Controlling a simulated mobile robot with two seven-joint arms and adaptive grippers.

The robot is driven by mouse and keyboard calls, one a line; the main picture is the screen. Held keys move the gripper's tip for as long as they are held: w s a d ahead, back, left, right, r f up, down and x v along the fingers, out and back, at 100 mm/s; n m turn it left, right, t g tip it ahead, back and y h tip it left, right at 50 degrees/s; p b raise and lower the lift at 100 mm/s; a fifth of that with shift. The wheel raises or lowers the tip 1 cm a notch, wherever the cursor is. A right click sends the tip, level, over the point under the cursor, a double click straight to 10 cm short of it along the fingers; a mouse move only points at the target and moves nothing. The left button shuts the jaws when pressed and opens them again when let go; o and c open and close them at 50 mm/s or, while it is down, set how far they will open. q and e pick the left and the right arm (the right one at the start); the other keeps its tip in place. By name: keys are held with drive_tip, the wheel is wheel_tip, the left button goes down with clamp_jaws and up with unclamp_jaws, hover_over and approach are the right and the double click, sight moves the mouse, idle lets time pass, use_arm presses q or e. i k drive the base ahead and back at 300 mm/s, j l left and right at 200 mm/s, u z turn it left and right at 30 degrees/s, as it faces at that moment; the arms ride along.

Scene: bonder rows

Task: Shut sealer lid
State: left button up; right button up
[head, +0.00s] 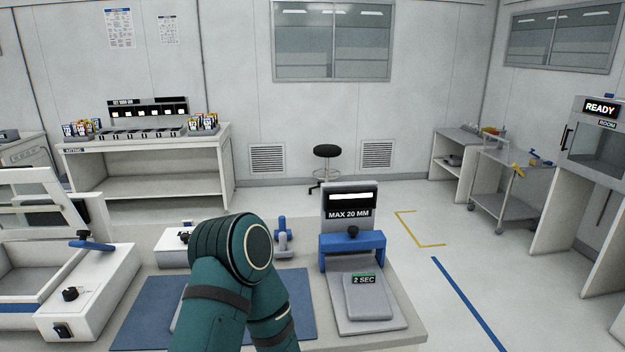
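A white machine with a chamber (30,278) stands at the left on the near bench, cut off by the picture's left edge. I take it for the sealer. Its lid (30,179), a white frame with a clear window, stands raised and tilted at the back of the chamber. A blue handle (92,243) sits on the machine's right-hand housing, above a dark knob (70,294) and a black switch (62,330). My teal arm is bent in the middle foreground, right of the machine and apart from the lid. Neither gripper shows.
A blue mat (139,318) lies right of the machine, partly behind my arm. A press marked MAX 20 MM (350,203) stands further right, with a 2 SEC plate (367,296). A small blue-and-grey device (282,240) stands behind my arm. Open floor lies beyond the bench.

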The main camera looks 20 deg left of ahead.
sight(12, 174)
drive_tip(key=k+j, duration=0.1)
drive_tip(key=j, duration=0.35)
drive_tip(key=k+j+z, duration=0.1)
drive_tip(key=j, duration=0.35)
drive_tip(key=k+j, duration=0.1)
drive_tip(key=j, duration=0.35)
drive_tip(key=k+j, duration=0.1)
drive_tip(key=j, duration=0.4)
drive_tip(key=k+j+z, duration=0.35)
drive_tip(key=k+j, duration=0.35)
drive_tip(key=j, duration=0.5)
drive_tip(key=k+j+z, duration=0.35)
drive_tip(key=k+j, duration=0.45)
drive_tip(key=j, duration=0.2)
drive_tip(key=k+j+z, duration=0.3)
drive_tip(key=k+j, duration=0.45)
drive_tip(key=k, duration=0.15)
drive_tip(key=k+j+z, duration=0.15)
drive_tip(key=j, duration=0.3)
drive_tip(key=k+j+z, duration=0.15)
drive_tip(key=k+j, duration=0.15)
drive_tip(key=j+z, duration=0.1)
drive_tip(key=j, duration=0.25)
drive_tip(key=k+j+z, duration=0.1)
drive_tip(key=j, duration=0.25)
drive_tip(key=k+j, duration=0.1)
drive_tip(key=j, duration=0.25)
drive_tip(key=z, duration=0.05)
